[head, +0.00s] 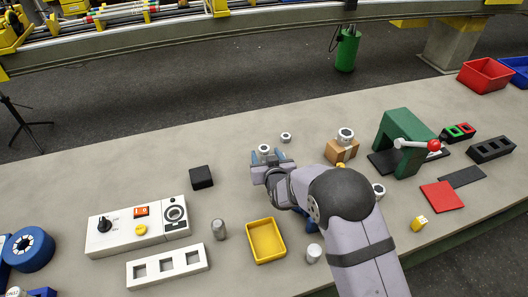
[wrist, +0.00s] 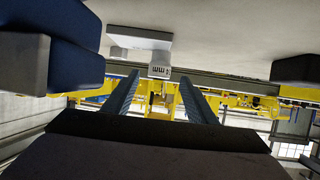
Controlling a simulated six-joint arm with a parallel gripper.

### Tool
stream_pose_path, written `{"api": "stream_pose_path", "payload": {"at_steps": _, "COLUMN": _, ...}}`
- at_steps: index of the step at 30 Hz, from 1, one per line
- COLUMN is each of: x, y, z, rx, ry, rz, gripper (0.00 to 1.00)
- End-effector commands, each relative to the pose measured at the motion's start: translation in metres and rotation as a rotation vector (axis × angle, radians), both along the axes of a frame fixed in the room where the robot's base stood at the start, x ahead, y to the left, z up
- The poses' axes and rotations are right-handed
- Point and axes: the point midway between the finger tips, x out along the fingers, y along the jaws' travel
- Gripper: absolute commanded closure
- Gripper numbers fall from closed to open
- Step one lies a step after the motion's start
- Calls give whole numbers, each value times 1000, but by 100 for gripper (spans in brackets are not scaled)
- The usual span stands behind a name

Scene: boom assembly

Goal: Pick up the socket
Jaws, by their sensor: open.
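Several small round silver parts with dark centres lie on the table; which one is the socket I cannot tell for sure. One silver part (head: 264,149) is right at my gripper's fingertips in the head view. A second small ring-like part (head: 286,137) lies just beyond it to the right. My gripper (head: 266,161) is open, low over the table, its blue fingers pointing to the far side. In the wrist view the open fingers (wrist: 160,95) point toward a pale grey block with dark markings (wrist: 159,71). Contact cannot be made out.
A green press-like fixture (head: 404,140) stands farther right. A yellow tray (head: 266,258) and white control panel (head: 155,237) are nearer.

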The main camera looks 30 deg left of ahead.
Motion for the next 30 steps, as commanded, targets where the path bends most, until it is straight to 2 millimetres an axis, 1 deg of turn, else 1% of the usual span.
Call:
{"api": "stream_pose_path", "payload": {"at_steps": 5, "x": 2, "y": 1, "z": 0, "rx": 0, "ry": 0, "rz": 0, "gripper": 48}}
{"api": "stream_pose_path", "payload": {"at_steps": 8, "x": 6, "y": 4, "z": -2, "rx": 0, "ry": 0, "rz": 0, "gripper": 48}}
{"api": "stream_pose_path", "payload": {"at_steps": 21, "x": 35, "y": 24, "z": -17, "rx": 0, "ry": 0, "rz": 0, "gripper": 48}}
{"api": "stream_pose_path", "payload": {"at_steps": 30, "x": 40, "y": 28, "z": -20, "rx": -1, "ry": -1, "rz": 0, "gripper": 48}}
